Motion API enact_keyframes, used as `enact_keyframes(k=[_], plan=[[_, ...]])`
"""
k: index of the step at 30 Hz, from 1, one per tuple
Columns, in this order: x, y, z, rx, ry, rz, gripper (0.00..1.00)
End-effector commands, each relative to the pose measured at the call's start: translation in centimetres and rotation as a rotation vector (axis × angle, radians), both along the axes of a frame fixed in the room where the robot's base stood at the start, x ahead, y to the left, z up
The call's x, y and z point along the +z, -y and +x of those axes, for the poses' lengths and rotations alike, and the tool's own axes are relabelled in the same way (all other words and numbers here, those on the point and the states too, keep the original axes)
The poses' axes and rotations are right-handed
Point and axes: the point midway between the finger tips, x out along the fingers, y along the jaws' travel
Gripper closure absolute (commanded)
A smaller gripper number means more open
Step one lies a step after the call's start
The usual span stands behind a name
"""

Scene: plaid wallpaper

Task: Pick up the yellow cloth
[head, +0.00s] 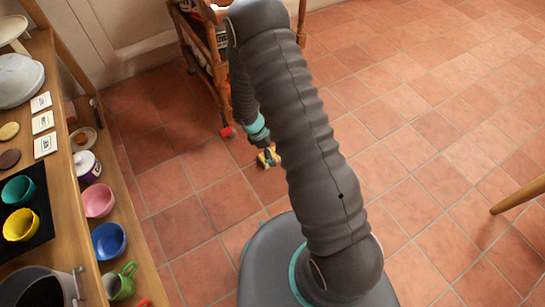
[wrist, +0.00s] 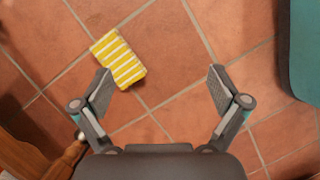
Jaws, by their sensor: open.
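The yellow cloth (wrist: 118,58) has white stripes and lies flat on the tiled floor, upper left of centre in the wrist view. My gripper (wrist: 160,82) is open and empty above the floor, its fingers wide apart. The cloth is beyond and beside the left fingertip, mostly outside the gap between the fingers. Whether the fingertip touches it I cannot tell. In the head view my gripper (head: 267,157) points down at the floor, with a small yellow patch of the cloth (head: 276,158) showing beside it, the rest hidden.
A wooden cart (head: 212,75) stands behind my gripper; a wooden leg (wrist: 62,160) shows lower left in the wrist view. A red ball-like thing (head: 227,132) is near the cart's foot. Shelves with bowls (head: 98,200) line the left. Floor to the right is clear except a wooden leg (head: 515,197).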

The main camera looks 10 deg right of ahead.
Motion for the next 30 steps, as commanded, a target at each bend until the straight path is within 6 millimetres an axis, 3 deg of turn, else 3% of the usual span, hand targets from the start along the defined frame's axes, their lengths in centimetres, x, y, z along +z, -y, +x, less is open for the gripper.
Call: enact_keyframes(k=[3,7,14,24,30], plan=[[-2.3,-0.7,2.9,0.210,0.004,0.034,0.02],[-1.8,-1.7,6.3,0.413,0.037,0.064,0.02],[-2.3,-2.1,6.8,0.546,0.021,0.085,0.02],[-7.7,-0.5,7.3,0.547,0.018,0.085,0.02],[-9.8,0.1,7.6,0.547,0.020,0.085,0.02]])
